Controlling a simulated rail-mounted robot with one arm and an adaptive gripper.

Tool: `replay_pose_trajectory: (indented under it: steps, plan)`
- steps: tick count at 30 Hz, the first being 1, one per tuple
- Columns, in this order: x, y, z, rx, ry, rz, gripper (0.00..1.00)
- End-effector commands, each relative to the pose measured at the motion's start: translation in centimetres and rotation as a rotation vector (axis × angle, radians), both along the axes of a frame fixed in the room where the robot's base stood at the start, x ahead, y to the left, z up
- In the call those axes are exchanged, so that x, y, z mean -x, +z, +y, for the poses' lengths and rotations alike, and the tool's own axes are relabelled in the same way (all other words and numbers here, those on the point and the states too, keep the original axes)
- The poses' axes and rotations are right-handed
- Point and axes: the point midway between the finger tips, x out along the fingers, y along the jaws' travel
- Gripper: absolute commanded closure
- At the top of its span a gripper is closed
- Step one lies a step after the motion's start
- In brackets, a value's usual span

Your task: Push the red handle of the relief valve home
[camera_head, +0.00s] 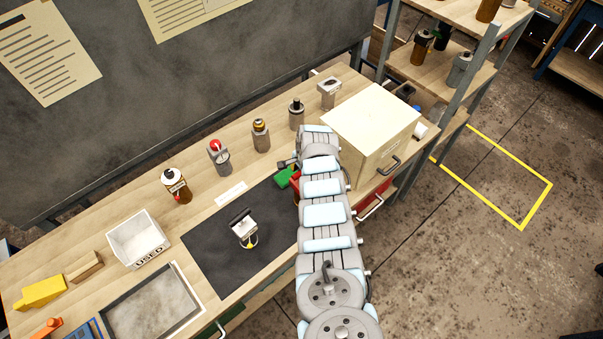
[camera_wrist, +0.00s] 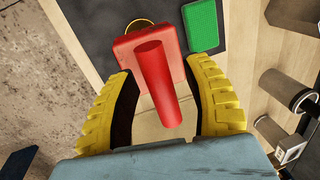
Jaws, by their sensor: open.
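A red cylindrical handle (camera_wrist: 156,80) stands out from a red block (camera_wrist: 125,48) in the wrist view. A brass-coloured ring (camera_wrist: 138,24) shows at the block's far edge. My gripper (camera_wrist: 159,74) is open, with one yellow-and-black finger on each side of the handle. I see no finger clearly closed on it. In the head view my arm covers most of the red part (camera_head: 296,184), and the gripper is largely hidden there. Whether the handle is seated cannot be told.
A green block (camera_wrist: 203,25) lies close beside the red block on the dark mat (camera_head: 200,243). A wooden box with a drawer (camera_head: 366,118) stands right of my arm. Several canisters, one a red-topped grey one (camera_head: 219,160), line the back of the bench.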

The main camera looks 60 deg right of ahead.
Motion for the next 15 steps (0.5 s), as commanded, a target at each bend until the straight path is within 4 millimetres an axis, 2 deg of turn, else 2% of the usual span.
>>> replay_pose_trajectory:
  steps: [5, 15]
  plan:
    - [0.1, 0.4, 0.0, 0.0, -0.002, 0.0, 0.5]
    - [0.5, 2.7, 0.2, 0.002, 0.001, 0.0, 0.5]
